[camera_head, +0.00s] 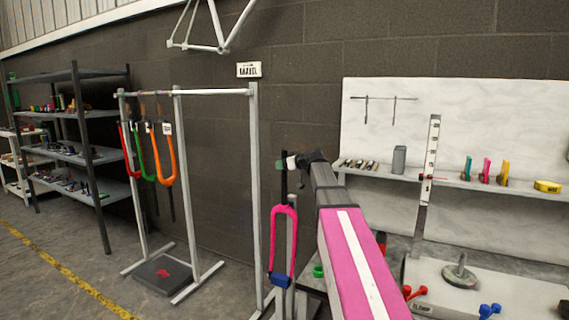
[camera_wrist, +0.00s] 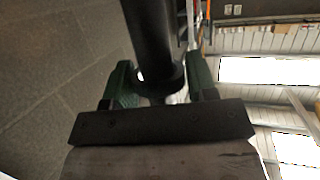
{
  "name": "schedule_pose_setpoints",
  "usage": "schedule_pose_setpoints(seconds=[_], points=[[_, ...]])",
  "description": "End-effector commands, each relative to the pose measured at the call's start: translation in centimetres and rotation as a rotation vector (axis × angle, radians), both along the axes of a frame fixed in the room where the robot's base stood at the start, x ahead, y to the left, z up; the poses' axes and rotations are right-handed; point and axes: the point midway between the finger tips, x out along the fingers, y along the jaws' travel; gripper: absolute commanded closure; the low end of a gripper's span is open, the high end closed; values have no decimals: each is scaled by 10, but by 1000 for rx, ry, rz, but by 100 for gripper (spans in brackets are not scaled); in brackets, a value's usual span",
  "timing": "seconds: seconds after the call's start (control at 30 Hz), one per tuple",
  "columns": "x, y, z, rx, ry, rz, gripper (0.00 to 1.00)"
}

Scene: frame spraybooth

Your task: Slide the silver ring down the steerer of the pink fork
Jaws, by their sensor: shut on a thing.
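The pink fork (camera_head: 283,209) stands upright right of the grey rack in the head view, crown up and legs down. Its dark steerer (camera_head: 284,185) rises to my gripper (camera_head: 288,161). In the wrist view my gripper's green fingers (camera_wrist: 162,84) stand on both sides of the dark steerer (camera_wrist: 150,30). They are shut on a collar-like ring (camera_wrist: 168,80) around the tube, which looks dark with a bright glint and seems to be the silver ring. In the head view the ring cannot be told apart from the fingertips. My pink-and-white arm comes in from the lower right.
At right are a workbench (camera_head: 490,290) with weights and a wall shelf (camera_head: 450,183) with a grey cup and coloured items.

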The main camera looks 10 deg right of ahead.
Motion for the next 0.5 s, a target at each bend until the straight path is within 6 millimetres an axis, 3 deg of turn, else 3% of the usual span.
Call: schedule_pose_setpoints(seconds=[0.5], points=[[0,0,-23,-1,1,-1,74]])
